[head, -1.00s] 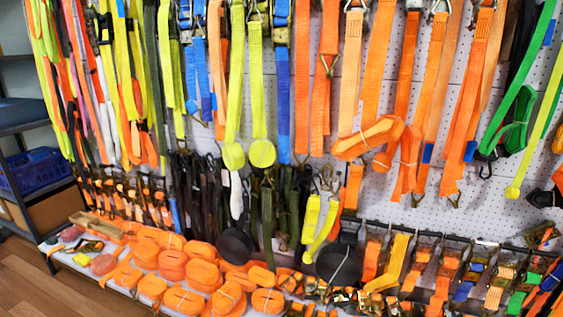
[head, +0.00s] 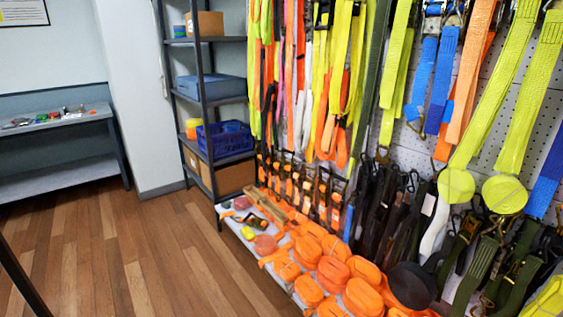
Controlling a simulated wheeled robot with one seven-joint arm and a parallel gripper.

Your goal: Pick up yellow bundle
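Several yellow things show, and I cannot tell which one is the yellow bundle. Two yellow straps hang at the right, ending in round coils, a left coil (head: 456,186) and a right coil (head: 504,194). A small yellow item (head: 248,233) lies at the left end of the low shelf, beside dark and red items. A folded yellow strap (head: 548,301) is cut off at the bottom right corner. Long yellow straps (head: 320,70) hang further left on the wall. My gripper is not in view.
Orange coiled straps (head: 333,271) and a black coil (head: 411,285) fill the low shelf. A dark rack (head: 204,90) with a blue basket (head: 226,139) stands behind its left end. A grey bench (head: 58,124) stands far left. The wooden floor (head: 140,250) is clear.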

